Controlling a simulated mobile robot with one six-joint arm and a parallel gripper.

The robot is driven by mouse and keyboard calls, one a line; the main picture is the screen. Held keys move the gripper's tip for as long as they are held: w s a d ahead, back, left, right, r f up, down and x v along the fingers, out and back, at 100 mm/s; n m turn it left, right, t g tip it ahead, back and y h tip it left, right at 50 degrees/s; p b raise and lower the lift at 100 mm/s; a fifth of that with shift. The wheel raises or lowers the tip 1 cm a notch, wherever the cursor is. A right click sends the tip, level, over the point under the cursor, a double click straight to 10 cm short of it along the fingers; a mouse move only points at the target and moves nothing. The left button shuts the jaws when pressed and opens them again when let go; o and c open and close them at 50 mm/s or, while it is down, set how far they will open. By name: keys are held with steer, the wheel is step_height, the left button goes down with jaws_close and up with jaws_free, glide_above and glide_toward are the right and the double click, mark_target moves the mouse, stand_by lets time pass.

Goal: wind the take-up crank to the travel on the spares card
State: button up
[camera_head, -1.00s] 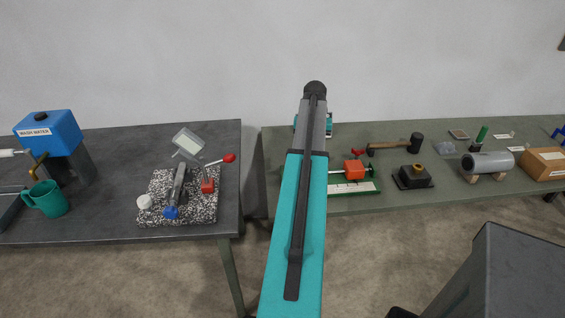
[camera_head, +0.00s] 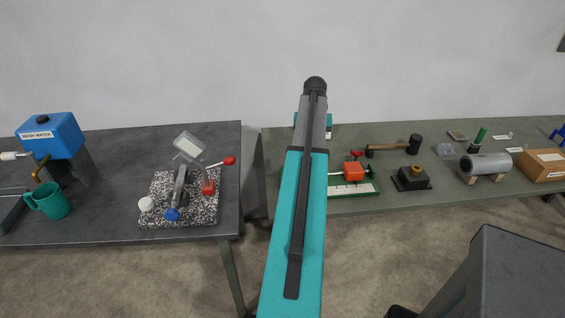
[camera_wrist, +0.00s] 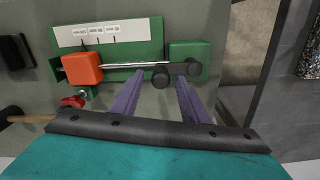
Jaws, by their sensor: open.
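The take-up unit shows in the wrist view as a green frame (camera_wrist: 137,55) with a white scale (camera_wrist: 70,36), an orange block (camera_wrist: 82,68) and a thin rod. A dark crank (camera_wrist: 178,69) sits at the rod's right end. My gripper (camera_wrist: 159,78) is open, with its purple fingers either side of the crank's handle; contact cannot be told. In the head view my arm hides the crank and gripper, while the orange block (camera_head: 353,171) and scale (camera_head: 352,188) show to its right. The block lies under the scale's left part. No readable spares card shows.
On the green bench (camera_head: 400,200) are a hammer (camera_head: 414,144), a black block with a brass top (camera_head: 412,178), a grey roller (camera_head: 487,163) and a cardboard box (camera_head: 543,164). A separate dark bench (camera_head: 110,150) stands left across a gap. A dark box shape fills the lower right.

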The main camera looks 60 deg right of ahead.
steer(key=shift+r+p, duration=1.35)
steer(key=shift+r, duration=0.9)
